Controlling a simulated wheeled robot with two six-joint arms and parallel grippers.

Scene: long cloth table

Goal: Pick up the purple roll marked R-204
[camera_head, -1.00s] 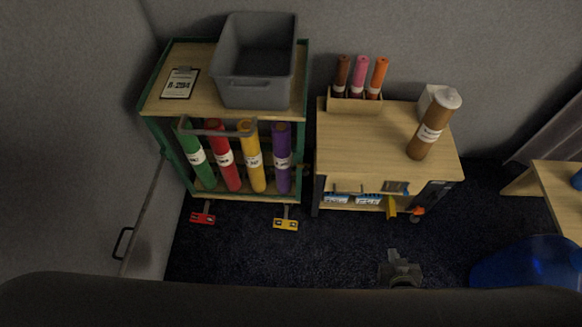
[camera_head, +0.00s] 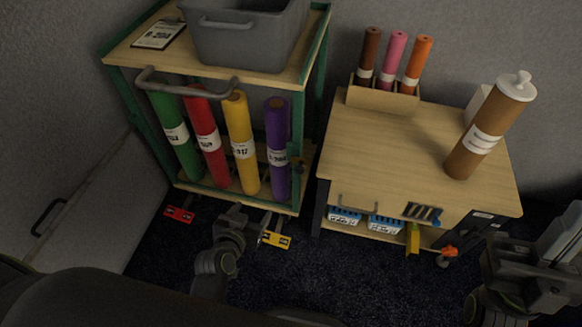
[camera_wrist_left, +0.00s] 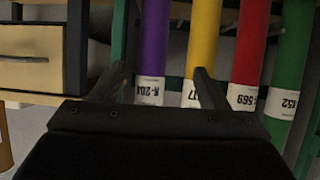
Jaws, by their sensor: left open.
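The purple roll (camera_head: 278,145) stands upright at the right end of a row of rolls in the green-framed cart, with a white label around it. In the left wrist view, the purple roll (camera_wrist_left: 154,40) carries a label reading R-204, upside down. My left gripper (camera_head: 250,222) is open and empty, low in front of the cart. In the wrist view its fingers (camera_wrist_left: 158,82) point towards the rolls, with the purple roll showing between them, apart from them. My right gripper (camera_head: 530,270) is at the lower right, in front of the wooden cabinet; its jaws are unclear.
Yellow (camera_head: 240,140), red (camera_head: 206,135) and green (camera_head: 174,133) rolls stand left of the purple one. A grey bar handle (camera_head: 186,87) crosses before the row's upper part. A grey bin (camera_head: 225,45) sits on top. The wooden cabinet (camera_head: 400,150) stands close to the right.

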